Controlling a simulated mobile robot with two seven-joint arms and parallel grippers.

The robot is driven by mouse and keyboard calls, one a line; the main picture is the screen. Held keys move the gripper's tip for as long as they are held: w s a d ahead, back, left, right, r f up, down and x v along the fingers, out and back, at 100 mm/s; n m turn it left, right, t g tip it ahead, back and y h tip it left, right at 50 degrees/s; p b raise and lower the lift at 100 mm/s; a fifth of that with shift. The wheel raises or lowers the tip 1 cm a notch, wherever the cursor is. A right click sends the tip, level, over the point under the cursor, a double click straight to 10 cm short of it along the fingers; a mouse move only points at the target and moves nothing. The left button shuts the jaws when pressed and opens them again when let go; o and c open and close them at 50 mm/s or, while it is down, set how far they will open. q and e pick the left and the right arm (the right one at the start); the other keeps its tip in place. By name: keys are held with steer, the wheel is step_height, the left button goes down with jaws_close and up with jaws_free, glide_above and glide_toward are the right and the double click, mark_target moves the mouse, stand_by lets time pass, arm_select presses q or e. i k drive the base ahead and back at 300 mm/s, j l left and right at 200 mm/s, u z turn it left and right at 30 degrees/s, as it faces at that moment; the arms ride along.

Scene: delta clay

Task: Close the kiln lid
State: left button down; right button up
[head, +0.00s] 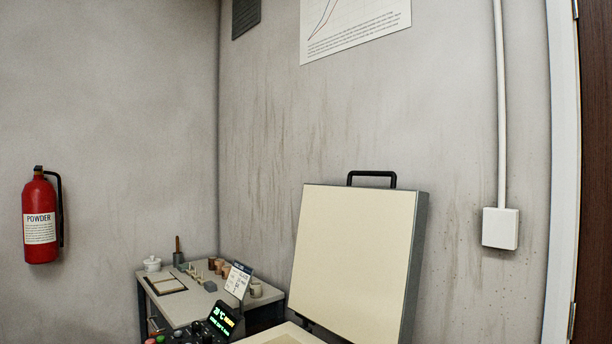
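The kiln lid (352,262) stands raised and tilted slightly back, its cream inner face toward me and its edge grey. A black handle (371,175) sits on its top edge. Part of the kiln's cream top (283,336) shows at the bottom edge of the view; the rest of the kiln is cut off. A control panel with a lit green display (221,319) is at the kiln's left. Neither of my grippers shows in the head view.
A red fire extinguisher (40,216) hangs on the left wall. A white box (500,228) and a door frame are on the right.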

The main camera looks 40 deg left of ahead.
mark_target(350, 250)
steer(key=i+u, duration=0.1)
steer(key=u, duration=0.35)
steer(key=i+l+u, duration=0.1)
steer(key=u, duration=0.35)
steer(key=i+l+u, duration=0.1)
steer(key=u, duration=0.35)
steer(key=l, duration=0.1)
